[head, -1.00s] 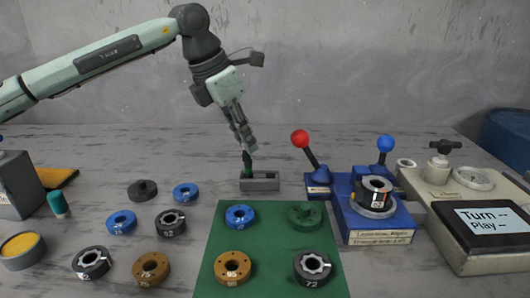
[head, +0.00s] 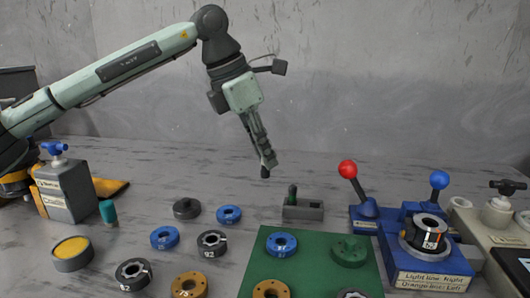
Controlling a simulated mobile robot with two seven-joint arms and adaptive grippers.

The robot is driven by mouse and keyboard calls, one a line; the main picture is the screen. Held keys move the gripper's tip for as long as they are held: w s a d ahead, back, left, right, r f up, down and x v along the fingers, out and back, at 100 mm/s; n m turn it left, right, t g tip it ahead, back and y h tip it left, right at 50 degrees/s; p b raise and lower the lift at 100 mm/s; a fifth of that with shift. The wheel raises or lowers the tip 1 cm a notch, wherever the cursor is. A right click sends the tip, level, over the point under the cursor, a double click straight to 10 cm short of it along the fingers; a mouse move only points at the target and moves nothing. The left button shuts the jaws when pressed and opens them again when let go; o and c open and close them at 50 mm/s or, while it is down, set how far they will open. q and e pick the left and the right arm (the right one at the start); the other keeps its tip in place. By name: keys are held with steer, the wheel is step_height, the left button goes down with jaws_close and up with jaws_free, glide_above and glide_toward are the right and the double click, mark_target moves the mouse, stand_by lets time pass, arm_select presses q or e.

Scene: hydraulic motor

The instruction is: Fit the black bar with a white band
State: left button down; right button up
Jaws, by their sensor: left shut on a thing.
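My left gripper (head: 262,152) hangs in the air near the middle of the head view, above and left of a small grey holder. Its fingers are shut on a small dark piece (head: 265,172) at the tips. No white band can be made out on it, so I cannot tell if it is the black bar. The grey holder (head: 303,212) stands on the table with a green-and-dark peg (head: 292,195) upright at its left end. A blue fixture (head: 430,262) at the right carries a black ring (head: 430,232) with a white mark. My right gripper is not in view.
A green mat (head: 262,262) with several rings lies at the front. More loose rings lie to its left, near a yellow-topped cup (head: 72,255). Levers with a red knob (head: 347,169) and a blue knob (head: 439,180) rise at the right. The table behind the holder is clear.

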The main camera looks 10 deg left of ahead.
arm_select(q)
steer(key=shift+r+p, duration=1.05)
steer(key=shift+r, duration=0.6)
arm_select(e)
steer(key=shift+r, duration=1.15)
